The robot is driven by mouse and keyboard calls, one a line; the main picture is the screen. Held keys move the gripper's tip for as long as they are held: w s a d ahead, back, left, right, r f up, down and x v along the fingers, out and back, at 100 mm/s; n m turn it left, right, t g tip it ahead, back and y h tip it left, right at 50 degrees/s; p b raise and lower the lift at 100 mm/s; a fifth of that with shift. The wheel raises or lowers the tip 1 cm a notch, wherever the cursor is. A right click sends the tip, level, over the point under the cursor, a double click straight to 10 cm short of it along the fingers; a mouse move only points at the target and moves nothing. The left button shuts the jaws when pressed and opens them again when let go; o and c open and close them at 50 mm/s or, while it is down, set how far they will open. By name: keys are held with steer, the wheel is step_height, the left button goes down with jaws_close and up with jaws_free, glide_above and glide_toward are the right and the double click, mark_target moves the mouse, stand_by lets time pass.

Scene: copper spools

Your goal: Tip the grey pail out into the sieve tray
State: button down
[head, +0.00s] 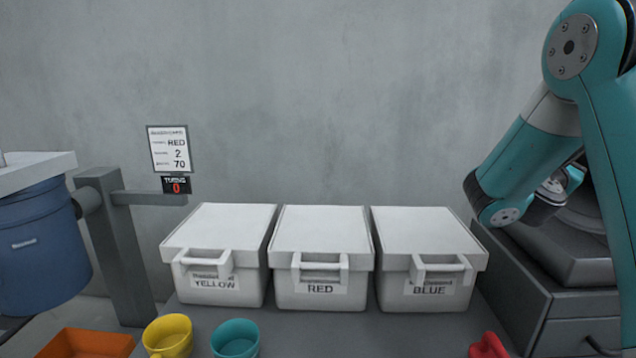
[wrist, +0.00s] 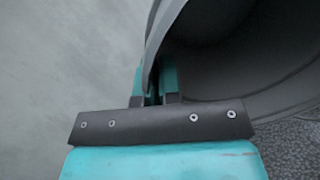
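In the wrist view, the two teal fingers of my gripper (wrist: 155,82) are closed on either side of the rim of a grey pail (wrist: 225,75). The pail's wide, dark inside fills the right of that view, and no contents can be made out. In the head view, my teal arm reaches down at the right. My gripper is mostly hidden there behind the arm, near dark grey shapes that I cannot tell apart. No sieve tray can be clearly made out in either view.
Three white lidded boxes, YELLOW (head: 217,285), RED (head: 321,290) and BLUE (head: 427,290), stand along the wall. A yellow cup (head: 168,338), a teal cup (head: 235,340) and an orange tray (head: 85,345) are in front. A blue drum (head: 40,250) hangs at left. A grey cabinet (head: 560,310) stands right.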

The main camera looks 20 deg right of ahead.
steer(key=shift+w+d+r+y+p, duration=0.2)
steer(key=shift+r+p, duration=0.45)
steer(key=shift+p, duration=0.5)
steer(key=shift+w+d+r+y+p, duration=0.1)
steer(key=shift+d+r+p, duration=0.2)
steer(key=shift+r+p, duration=0.55)
steer(key=shift+w+d+f+g+p, duration=0.1)
steer(key=shift+d+f+g+p, duration=0.15)
steer(key=shift+p, duration=0.75)
steer(key=shift+r, duration=0.1)
